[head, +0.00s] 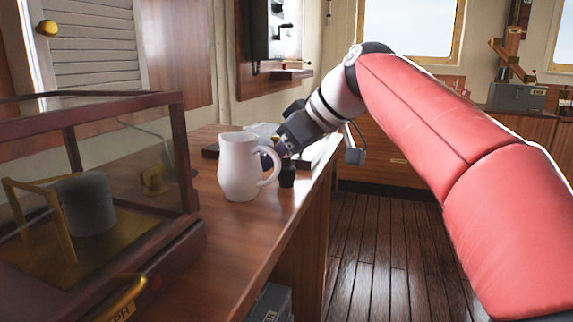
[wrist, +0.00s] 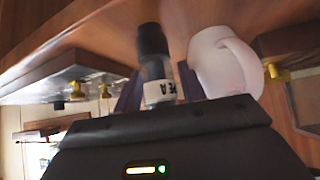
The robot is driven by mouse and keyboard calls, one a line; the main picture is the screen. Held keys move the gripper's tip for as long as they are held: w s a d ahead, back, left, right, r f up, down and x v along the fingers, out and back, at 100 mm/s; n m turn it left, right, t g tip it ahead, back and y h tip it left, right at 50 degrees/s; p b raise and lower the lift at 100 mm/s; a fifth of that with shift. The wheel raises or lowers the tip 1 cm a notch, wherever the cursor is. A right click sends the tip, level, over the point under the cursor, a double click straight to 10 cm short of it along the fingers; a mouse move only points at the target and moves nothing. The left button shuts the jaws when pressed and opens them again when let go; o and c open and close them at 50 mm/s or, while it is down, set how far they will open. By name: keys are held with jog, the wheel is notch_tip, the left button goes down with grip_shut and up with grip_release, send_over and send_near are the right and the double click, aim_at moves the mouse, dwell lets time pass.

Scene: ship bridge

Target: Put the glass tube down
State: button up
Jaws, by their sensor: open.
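The glass tube (wrist: 158,72) shows in the wrist view, with a black end and a pale label with dark letters. Its black end (head: 287,178) shows in the head view, at the desktop close to the desk's right edge; the rest is hidden by my gripper. My gripper (head: 284,147) is low over the desk, just right of and behind the white mug. In the wrist view my gripper (wrist: 160,92) is open, with one dark finger on each side of the tube. I cannot tell whether either finger touches it.
A white mug (head: 238,168) stands on the desk (head: 215,222), its handle very close to my gripper. It also shows beside the tube in the wrist view (wrist: 218,62). A glass-sided case (head: 187,150) stands at the left. Dark flat items lie behind the mug.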

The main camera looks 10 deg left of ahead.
jog(key=shift+c, duration=0.4)
jog(key=c, duration=0.7)
jog(key=shift+c, duration=0.2)
